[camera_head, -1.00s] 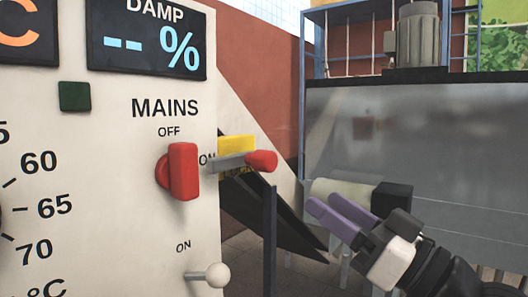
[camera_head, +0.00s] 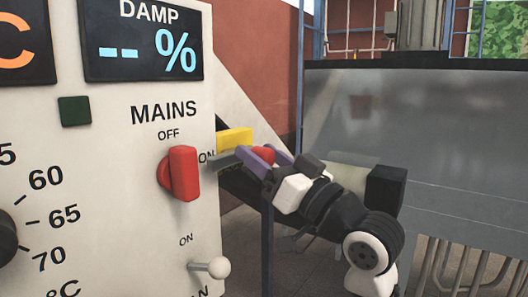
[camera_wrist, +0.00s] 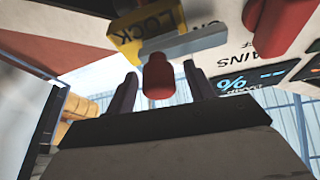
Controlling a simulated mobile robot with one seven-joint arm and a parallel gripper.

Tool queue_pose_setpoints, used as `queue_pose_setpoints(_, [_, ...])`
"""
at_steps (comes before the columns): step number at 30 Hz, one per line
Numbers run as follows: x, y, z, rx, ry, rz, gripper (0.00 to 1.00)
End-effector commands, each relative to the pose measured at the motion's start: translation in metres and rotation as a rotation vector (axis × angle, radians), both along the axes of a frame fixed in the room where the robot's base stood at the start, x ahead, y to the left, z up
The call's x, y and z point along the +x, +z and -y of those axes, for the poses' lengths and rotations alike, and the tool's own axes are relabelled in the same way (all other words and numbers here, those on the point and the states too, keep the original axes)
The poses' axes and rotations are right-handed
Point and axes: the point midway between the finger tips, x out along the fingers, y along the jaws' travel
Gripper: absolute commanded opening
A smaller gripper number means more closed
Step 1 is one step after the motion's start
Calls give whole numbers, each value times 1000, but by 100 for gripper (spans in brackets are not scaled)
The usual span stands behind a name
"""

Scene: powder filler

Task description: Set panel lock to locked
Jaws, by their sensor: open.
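The panel lock is a grey lever (camera_head: 230,159) with a red end knob (camera_head: 264,154), beside a yellow plate (camera_head: 235,138) at the panel's right edge. In the wrist view the yellow plate (camera_wrist: 150,35) reads LOCK, and the grey lever (camera_wrist: 185,43) crosses below it. My gripper (camera_head: 261,156) is at the red knob with its purple fingers on either side. In the wrist view the red knob (camera_wrist: 158,80) sits between the two open fingers (camera_wrist: 160,88), with visible gaps on both sides. The fingers partly hide the knob in the head view.
The white panel (camera_head: 120,210) carries a red MAINS switch (camera_head: 181,172) close to the left of the lever and a white-knobbed toggle (camera_head: 218,267) below. A blue-grey post (camera_head: 267,240) stands under the lever. A metal tank (camera_head: 420,150) stands behind at right.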

Motion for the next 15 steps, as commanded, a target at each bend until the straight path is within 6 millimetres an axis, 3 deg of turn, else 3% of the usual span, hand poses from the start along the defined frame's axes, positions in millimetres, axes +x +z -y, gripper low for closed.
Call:
queue_pose_setpoints(6, [0, 0, 0, 0, 0, 0, 52])
queue_pose_setpoints(15, [0, 0, 0, 0, 0, 0, 13])
